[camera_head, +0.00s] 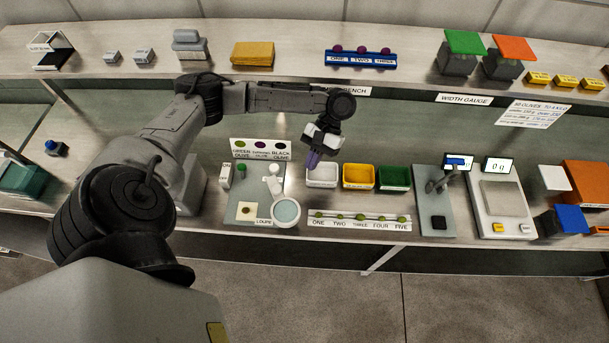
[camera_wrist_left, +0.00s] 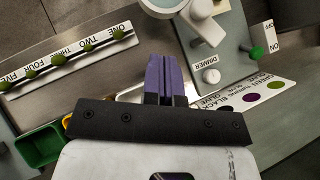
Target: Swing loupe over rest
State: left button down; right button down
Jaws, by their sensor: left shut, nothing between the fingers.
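The loupe (camera_head: 286,211) is a round pale lens in a white ring, on a white jointed post at the right side of a grey base plate (camera_head: 235,197). Its ring hangs at the plate's front right corner, and also shows at the top of the left wrist view (camera_wrist_left: 168,4). A small white square (camera_head: 246,209) with a dark spot on it, possibly the rest, lies left of the lens, apart from it. My left gripper (camera_head: 312,160) has purple fingers, shut and empty, above the white tray, right of the loupe post. The fingers (camera_wrist_left: 167,80) also show together in the left wrist view.
White, yellow (camera_head: 359,176) and green bins stand right of the loupe. A numbered strip (camera_head: 359,221) holding several olives lies in front of them.

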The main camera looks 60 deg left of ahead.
aim_at(280, 198)
pick_arm(q)
jog(key=x, duration=0.9)
jog(key=shift+s+d+f, duration=0.1)
jog(key=shift+s, duration=0.05)
